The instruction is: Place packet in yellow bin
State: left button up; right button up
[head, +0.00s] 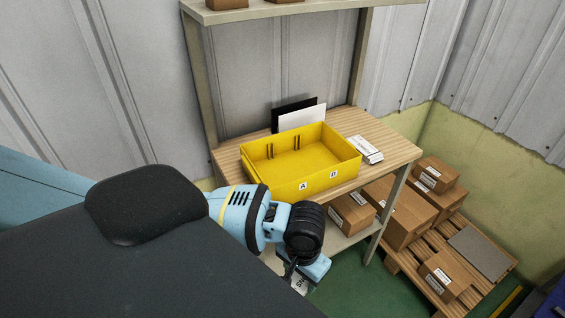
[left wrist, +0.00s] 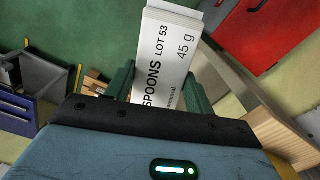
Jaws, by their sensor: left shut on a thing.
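The yellow bin (head: 300,170) sits on the wooden top of a workbench and looks empty. Its front carries two small letter labels. My left gripper (head: 298,276) is in front of the bench, below and nearer than the bin. It is shut on a white packet (left wrist: 168,60), with a green finger on each side in the left wrist view. The packet's print reads "SPOONS", "LOT 53" and "45 g". In the head view only a small white part of the packet (head: 300,284) shows under the gripper. My right gripper is not in view.
White packets (head: 364,149) lie on the bench top (head: 400,150) right of the bin. A white panel and a black panel (head: 294,113) stand behind it. An upper shelf (head: 260,12) overhangs the bench. Cardboard boxes (head: 405,215) on a pallet (head: 462,292) stand to the right.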

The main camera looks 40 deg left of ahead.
aim_at(271, 181)
jog(key=k+j, duration=0.15)
jog(key=j, duration=0.25)
jog(key=k+j, duration=0.15)
jog(key=j, duration=0.2)
jog(key=k+j, duration=0.2)
jog(key=j, duration=0.2)
